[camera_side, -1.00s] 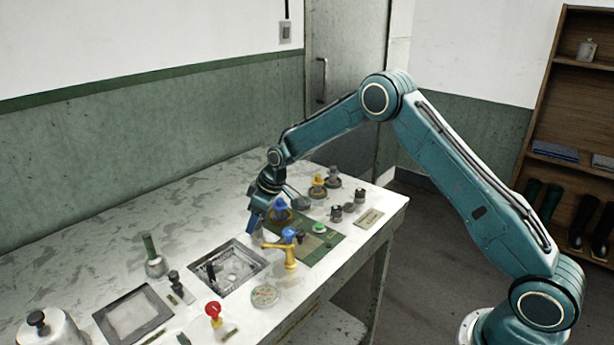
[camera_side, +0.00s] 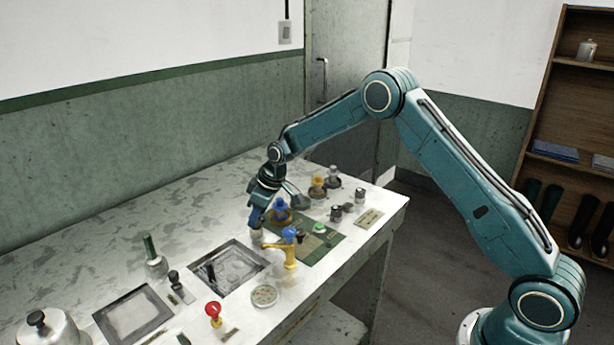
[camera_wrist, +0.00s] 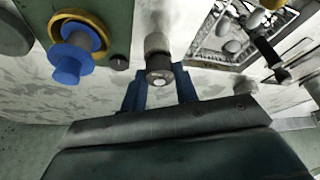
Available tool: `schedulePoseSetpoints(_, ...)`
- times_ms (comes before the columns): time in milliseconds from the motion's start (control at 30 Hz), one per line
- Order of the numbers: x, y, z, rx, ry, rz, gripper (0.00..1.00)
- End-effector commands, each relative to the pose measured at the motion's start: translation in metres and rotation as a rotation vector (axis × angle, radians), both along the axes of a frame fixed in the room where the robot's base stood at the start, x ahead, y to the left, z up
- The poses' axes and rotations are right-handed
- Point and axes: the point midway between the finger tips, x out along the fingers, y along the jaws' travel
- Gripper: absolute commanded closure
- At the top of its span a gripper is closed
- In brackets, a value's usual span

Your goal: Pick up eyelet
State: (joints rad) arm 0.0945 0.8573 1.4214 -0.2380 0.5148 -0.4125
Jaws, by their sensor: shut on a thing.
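My gripper (camera_side: 257,224) has blue fingers and is above the bench, behind the yellow stand and beside the sunken basin. It is shut on a small grey piece, which I take to be the eyelet (camera_side: 257,238). In the wrist view, my gripper (camera_wrist: 160,88) has one blue finger on either side of the eyelet (camera_wrist: 157,62), which is a short grey cylinder with a dark band and a pale round end. The side view shows only its pale lower part below the fingers. Whether it touches the bench is unclear.
The sunken basin (camera_side: 229,267) lies to the front left. A yellow stand with a blue top (camera_side: 291,248) is close on the right. A blue knob (camera_side: 281,209) and a green button (camera_side: 319,228) sit on the green plate. A round dish (camera_side: 264,296) lies in front.

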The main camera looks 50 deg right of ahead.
Motion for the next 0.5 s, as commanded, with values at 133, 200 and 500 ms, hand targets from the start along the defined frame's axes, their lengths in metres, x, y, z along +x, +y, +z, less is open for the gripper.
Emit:
schedulePoseSetpoints(133, 0.001, 0.000, 0.018, 0.000, -0.004, -0.001, 0.92)
schedulePoseSetpoints(200, 0.001, 0.000, 0.028, 0.000, -0.005, 0.000, 0.92)
schedulePoseSetpoints(500, 0.001, 0.000, 0.089, -0.001, -0.007, -0.001, 0.92)
